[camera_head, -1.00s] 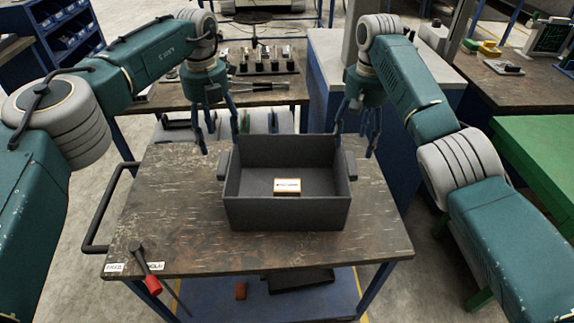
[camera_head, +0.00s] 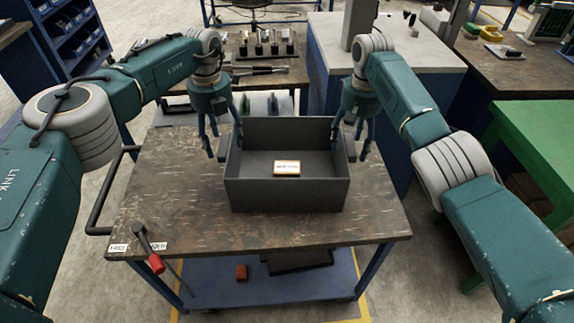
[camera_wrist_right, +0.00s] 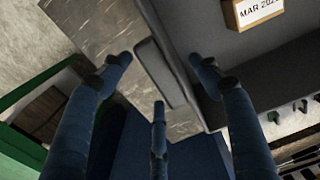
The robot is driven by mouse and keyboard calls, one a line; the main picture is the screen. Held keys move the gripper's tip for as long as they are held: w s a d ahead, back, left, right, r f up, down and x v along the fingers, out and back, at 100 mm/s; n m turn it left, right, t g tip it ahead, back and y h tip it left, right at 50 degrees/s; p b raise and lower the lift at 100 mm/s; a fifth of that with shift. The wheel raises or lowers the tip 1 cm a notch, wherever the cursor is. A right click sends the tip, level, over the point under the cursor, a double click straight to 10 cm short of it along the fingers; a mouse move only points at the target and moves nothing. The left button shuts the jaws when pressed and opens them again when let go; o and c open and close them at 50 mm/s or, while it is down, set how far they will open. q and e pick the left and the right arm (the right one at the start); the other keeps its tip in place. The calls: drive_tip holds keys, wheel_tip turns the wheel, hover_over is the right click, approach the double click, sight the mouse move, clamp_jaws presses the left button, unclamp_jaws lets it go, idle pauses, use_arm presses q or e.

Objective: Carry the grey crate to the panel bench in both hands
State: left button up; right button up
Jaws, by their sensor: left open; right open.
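The grey crate (camera_head: 288,195) sits upright on the worn dark top of a cart (camera_head: 185,215). A small labelled box (camera_head: 287,168) lies inside it, also seen in the right wrist view (camera_wrist_right: 256,12). My left gripper (camera_head: 226,152) is open at the crate's left side, fingers pointing down, near the left handle, which they partly hide. My right gripper (camera_head: 348,152) is open at the right side. In the right wrist view, its fingers (camera_wrist_right: 160,75) spread to either side of the crate's handle (camera_wrist_right: 160,72); contact cannot be told. I cannot tell which bench is the panel bench.
A black push handle (camera_head: 100,200) juts out left. Behind stand a bench with tools (camera_head: 262,70) and a grey-topped cabinet (camera_head: 325,50). A green table (camera_head: 540,135) is at right.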

use_arm(q)
drive_tip(key=shift+w+f, duration=0.1)
drive_tip(key=shift+f, duration=1.3)
use_arm(e)
drive_tip(key=shift+w+f, duration=0.1)
drive_tip(key=shift+f, duration=1.3)
use_arm(q)
drive_tip(key=shift+r, duration=0.1)
drive_tip(key=shift+c, duration=0.3)
use_arm(e)
drive_tip(key=shift+r, duration=0.1)
drive_tip(key=shift+c, duration=0.3)
use_arm(q)
clamp_jaws()
use_arm(e)
clamp_jaws()
use_arm(q)
drive_tip(key=shift+r, duration=0.1)
use_arm(e)
drive_tip(key=shift+r, duration=0.1)
